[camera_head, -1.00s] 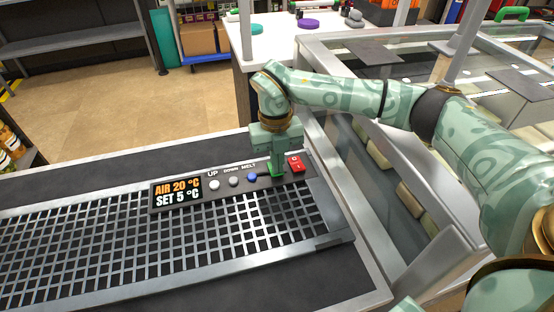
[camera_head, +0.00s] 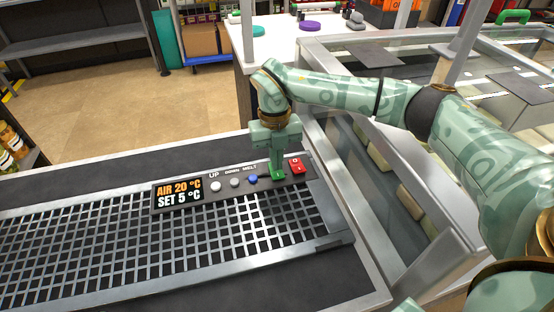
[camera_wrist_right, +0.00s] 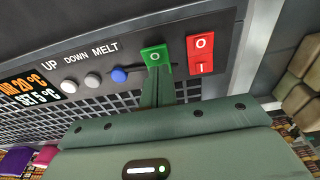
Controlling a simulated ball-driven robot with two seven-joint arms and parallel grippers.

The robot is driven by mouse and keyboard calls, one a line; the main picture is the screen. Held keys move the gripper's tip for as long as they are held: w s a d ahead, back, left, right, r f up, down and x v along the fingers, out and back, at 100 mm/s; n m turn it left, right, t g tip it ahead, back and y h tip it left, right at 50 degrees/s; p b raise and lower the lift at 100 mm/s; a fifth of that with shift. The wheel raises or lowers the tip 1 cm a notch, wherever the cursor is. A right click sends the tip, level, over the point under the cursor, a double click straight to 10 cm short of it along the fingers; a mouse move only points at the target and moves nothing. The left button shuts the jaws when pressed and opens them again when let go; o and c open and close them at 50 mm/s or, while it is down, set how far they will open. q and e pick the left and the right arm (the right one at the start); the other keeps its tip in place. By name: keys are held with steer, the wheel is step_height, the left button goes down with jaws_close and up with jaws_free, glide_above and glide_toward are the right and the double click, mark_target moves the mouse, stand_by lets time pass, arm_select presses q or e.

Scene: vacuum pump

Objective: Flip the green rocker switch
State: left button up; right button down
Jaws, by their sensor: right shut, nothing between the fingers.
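The green rocker switch (camera_wrist_right: 155,53) is on the dark control panel, just left of the red rocker switch in the right wrist view. An "O" shows on its upper half; its lower half is hidden behind my fingers. It also shows in the head view (camera_head: 278,176), partly covered. My right gripper (camera_wrist_right: 159,71) is shut and empty, its fingertips over the lower part of the green switch. They look to be at or very close to its surface; I cannot tell if they touch. It also shows in the head view (camera_head: 277,168). My left gripper is not in view.
The red rocker switch (camera_head: 296,166) sits close on the right. A metal grille (camera_head: 110,245) lies in front; a glass-sided case stands right.

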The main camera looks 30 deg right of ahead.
mark_target(279, 174)
steer(key=r+p, duration=0.5)
steer(key=shift+s, duration=0.2)
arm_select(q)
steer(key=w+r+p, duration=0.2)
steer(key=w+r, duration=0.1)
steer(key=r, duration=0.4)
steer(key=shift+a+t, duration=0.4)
arm_select(e)
step_height(279, 174, up, 9)
steer(key=s, duration=0.1)
steer(key=shift+a, duration=0.2)
arm_select(q)
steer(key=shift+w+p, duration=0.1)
steer(key=shift+p, duration=0.2)
arm_select(e)
steer(key=shift+s, duration=0.1)
